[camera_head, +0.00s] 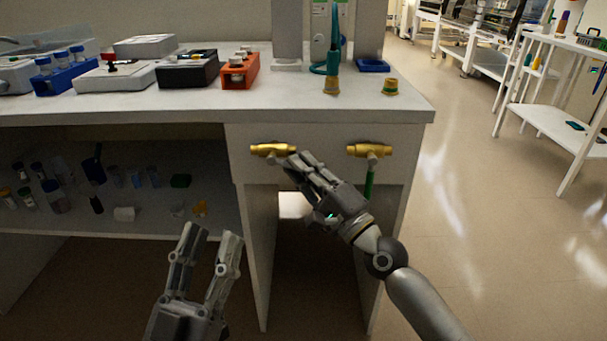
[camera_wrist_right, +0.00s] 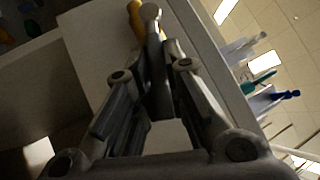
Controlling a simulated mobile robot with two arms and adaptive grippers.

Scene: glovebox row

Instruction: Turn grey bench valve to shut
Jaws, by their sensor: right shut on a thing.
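The grey bench valve has a brass body (camera_head: 270,150) on the front panel of the bench. Its grey handle (camera_wrist_right: 154,60) shows in the right wrist view, running between the fingers from the brass body (camera_wrist_right: 136,18). My right gripper (camera_head: 298,163) is shut on this handle, and its fingers hide most of it in the head view. My left gripper (camera_head: 210,237) is open and empty, low in front of the bench's shelf bay, apart from the valve.
A second brass valve (camera_head: 369,150) with a green handle (camera_head: 369,184) hanging down is to the right on the same panel. The bench top (camera_head: 300,101) carries boxes, tube racks and a teal-hosed fitting (camera_head: 332,60). Small vials (camera_head: 53,196) fill the shelf at left. Floor (camera_head: 490,240) at right is clear.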

